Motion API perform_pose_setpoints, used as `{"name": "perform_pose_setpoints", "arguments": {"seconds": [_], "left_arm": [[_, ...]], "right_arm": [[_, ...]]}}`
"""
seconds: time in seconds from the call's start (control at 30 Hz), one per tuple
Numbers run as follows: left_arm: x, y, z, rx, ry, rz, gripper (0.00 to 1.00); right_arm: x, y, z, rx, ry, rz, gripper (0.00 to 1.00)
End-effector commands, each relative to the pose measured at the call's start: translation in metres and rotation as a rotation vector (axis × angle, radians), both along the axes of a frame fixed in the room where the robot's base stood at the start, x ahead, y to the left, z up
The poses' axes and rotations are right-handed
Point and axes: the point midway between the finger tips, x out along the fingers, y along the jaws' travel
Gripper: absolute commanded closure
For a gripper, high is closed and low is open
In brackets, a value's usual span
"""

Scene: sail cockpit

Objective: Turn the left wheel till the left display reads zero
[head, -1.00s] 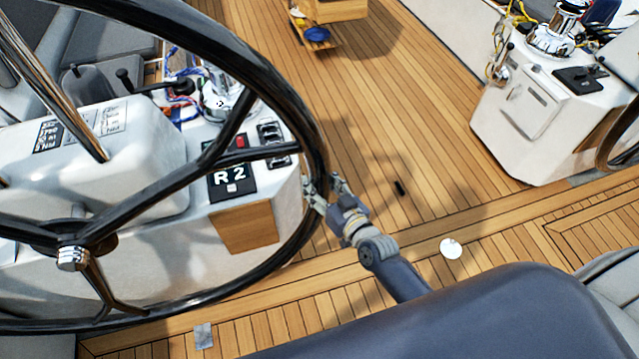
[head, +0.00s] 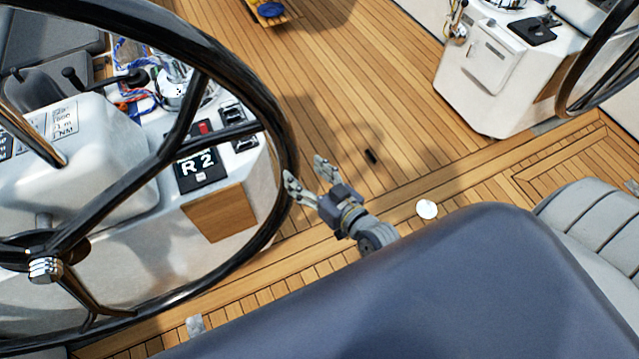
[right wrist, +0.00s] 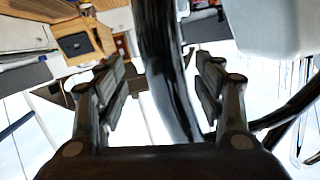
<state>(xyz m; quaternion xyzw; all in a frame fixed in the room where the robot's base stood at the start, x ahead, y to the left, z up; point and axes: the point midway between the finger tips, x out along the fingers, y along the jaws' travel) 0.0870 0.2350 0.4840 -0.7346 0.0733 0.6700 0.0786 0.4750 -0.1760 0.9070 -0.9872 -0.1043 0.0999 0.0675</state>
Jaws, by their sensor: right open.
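The left wheel (head: 284,133), with a black rim and dark spokes, fills the left of the head view. Behind its spokes, the left display (head: 200,174) is a black panel reading "R 2". My right gripper (head: 306,174) is open and empty, just right of the wheel's rim, with one fingertip close to it. In the right wrist view the rim (right wrist: 166,70) shows ahead, between the two open fingers (right wrist: 162,85); I cannot tell whether they touch it. My left gripper is not in view.
A white console (head: 105,265) with a wooden panel (head: 219,213) stands behind the wheel. A grey-blue seat (head: 430,290) fills the front. Another white console (head: 485,75) and a second wheel (head: 590,65) are at the right. The teak deck (head: 330,70) between is largely clear.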

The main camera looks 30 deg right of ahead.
Motion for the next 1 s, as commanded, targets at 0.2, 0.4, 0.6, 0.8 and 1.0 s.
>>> {"name": "perform_pose_setpoints", "arguments": {"seconds": [0.2, 0.4, 0.6, 0.8, 1.0], "left_arm": [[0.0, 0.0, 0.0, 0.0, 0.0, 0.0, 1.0], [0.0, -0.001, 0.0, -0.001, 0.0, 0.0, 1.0], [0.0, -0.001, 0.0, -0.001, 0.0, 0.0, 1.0], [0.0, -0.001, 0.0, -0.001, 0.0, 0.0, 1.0], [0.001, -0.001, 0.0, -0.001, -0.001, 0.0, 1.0]], "right_arm": [[-0.034, -0.009, 0.006, 0.001, 0.001, 0.0, 0.38], [-0.048, -0.012, 0.01, 0.001, -0.002, -0.001, 0.38], [-0.049, -0.013, 0.01, 0.001, -0.003, -0.002, 0.38], [-0.049, -0.013, 0.01, 0.001, -0.002, -0.001, 0.38], [-0.049, -0.013, 0.01, 0.002, -0.001, -0.002, 0.38]]}}
